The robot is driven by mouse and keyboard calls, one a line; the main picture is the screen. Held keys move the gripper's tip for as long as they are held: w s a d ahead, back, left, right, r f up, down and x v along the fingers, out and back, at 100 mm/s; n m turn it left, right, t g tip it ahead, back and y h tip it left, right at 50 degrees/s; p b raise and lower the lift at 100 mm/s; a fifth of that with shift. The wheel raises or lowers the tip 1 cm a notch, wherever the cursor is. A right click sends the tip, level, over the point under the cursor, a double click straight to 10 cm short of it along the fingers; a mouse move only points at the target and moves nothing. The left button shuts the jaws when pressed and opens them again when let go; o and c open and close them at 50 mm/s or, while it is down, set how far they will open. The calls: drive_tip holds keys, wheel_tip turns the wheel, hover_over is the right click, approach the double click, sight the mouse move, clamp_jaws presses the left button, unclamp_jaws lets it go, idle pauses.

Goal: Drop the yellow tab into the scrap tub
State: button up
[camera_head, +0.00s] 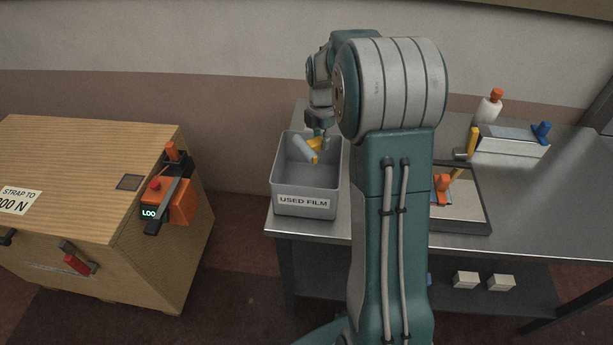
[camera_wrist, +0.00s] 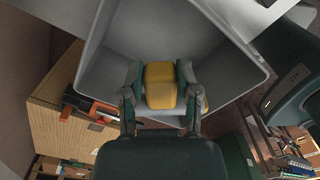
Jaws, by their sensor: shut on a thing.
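The yellow tab (camera_wrist: 160,82) is clamped between the two fingers of my gripper (camera_wrist: 160,92) in the wrist view. In the head view the tab (camera_head: 316,144) shows under my gripper (camera_head: 319,131), over the opening of the grey scrap tub (camera_head: 284,186), which is labelled USED FILM. The tub's pale inner walls (camera_wrist: 215,55) surround the tab in the wrist view. A pale cylindrical piece (camera_head: 303,150) shows beside the tab; I cannot tell whether it is joined to it. The exact height of the tab over the tub floor is unclear.
The tub stands at the left end of a metal table (camera_head: 560,185). My arm hides part of the table. To the right are a tray (camera_head: 465,214), a white bottle (camera_head: 488,108) and a grey box (camera_head: 510,143). A wooden crate (camera_head: 90,180) with an orange tool (camera_head: 168,200) stands left, across a gap.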

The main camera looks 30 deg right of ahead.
drive_tip(key=shift+d+f, duration=0.35)
drive_tip(key=shift+f, duration=0.5)
drive_tip(key=o, duration=1.1)
drive_tip(key=shift+a, duration=0.25)
drive_tip(key=shift+d, duration=0.15)
drive_tip(key=shift+r, duration=0.1)
wheel_tip(320, 180, up, 12)
drive_tip(key=shift+f, duration=0.1)
